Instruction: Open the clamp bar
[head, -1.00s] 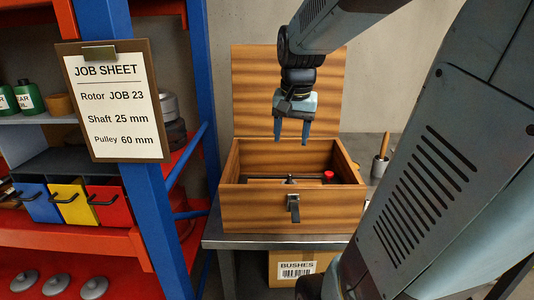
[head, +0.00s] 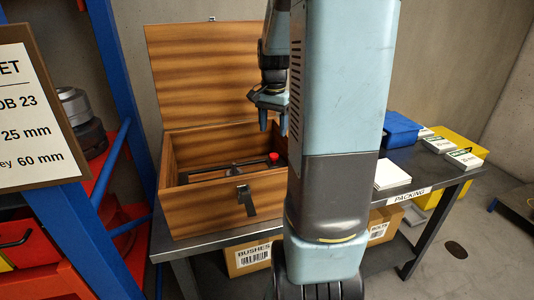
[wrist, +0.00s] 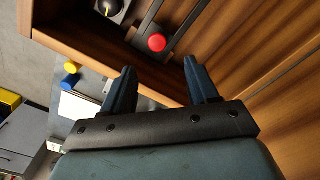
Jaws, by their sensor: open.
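The clamp bar (head: 225,170) is a thin dark bar lying across the inside of the open wooden box (head: 215,207). A red knob (head: 273,157) is at its right end; the knob also shows in the wrist view (wrist: 157,42). My gripper (head: 273,121) is open and empty, pointing down above the right part of the box and apart from the knob. In the wrist view, the knob lies beyond the gap between my fingertips (wrist: 160,76). My own arm hides the box's right end in the head view.
The box lid (head: 205,72) stands open behind it. A dark dial (wrist: 108,7) with a yellow mark is inside the box. On the bench to the right are a blue case (head: 400,130), a white pad (head: 390,175) and small cartons. A blue-and-red rack (head: 125,100) stands left.

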